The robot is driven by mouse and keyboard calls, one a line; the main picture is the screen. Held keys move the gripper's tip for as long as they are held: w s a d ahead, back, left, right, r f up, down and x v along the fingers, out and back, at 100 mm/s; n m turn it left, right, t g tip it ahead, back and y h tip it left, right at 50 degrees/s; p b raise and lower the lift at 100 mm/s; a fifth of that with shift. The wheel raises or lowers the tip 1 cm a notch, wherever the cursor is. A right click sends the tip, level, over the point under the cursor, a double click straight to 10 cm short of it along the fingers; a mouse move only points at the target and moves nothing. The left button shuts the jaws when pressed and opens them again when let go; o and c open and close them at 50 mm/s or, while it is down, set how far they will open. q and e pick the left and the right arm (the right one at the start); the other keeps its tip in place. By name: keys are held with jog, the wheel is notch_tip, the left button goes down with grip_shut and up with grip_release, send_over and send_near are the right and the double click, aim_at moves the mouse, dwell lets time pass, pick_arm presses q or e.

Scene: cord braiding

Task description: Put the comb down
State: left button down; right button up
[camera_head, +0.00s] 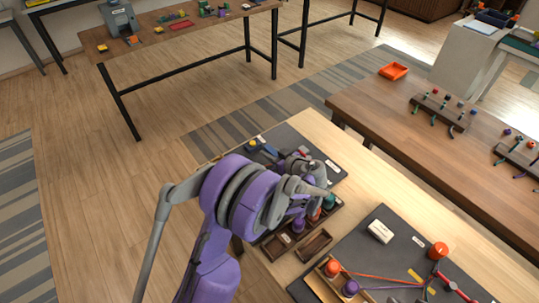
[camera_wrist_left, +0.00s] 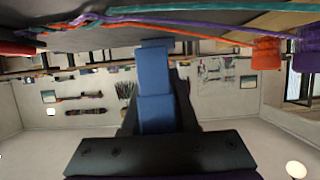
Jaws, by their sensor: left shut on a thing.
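My left gripper (camera_head: 314,186) is over the near workbench, by the small dark mat and the bobbin box. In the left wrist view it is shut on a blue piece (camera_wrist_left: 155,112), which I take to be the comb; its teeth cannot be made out. In the head view my arm hides the held piece. A blue item (camera_head: 270,150) lies on or just above the small dark mat (camera_head: 333,172) near the gripper; I cannot tell if it is part of the comb. My right gripper does not show.
A wooden box (camera_head: 314,244) with purple, red and teal bobbins sits below my gripper. The dark braiding board (camera_head: 378,220) holds a white block (camera_head: 380,231), an orange bobbin (camera_head: 438,250) and stretched cords. Bare wood (camera_head: 372,187) separates mat and board.

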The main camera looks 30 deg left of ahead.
pick_arm(q)
jog(key=shift+f, duration=0.45)
jog(key=shift+f+b, duration=0.45)
jog(key=shift+f, duration=0.15)
jog(key=c, duration=0.7)
grip_release()
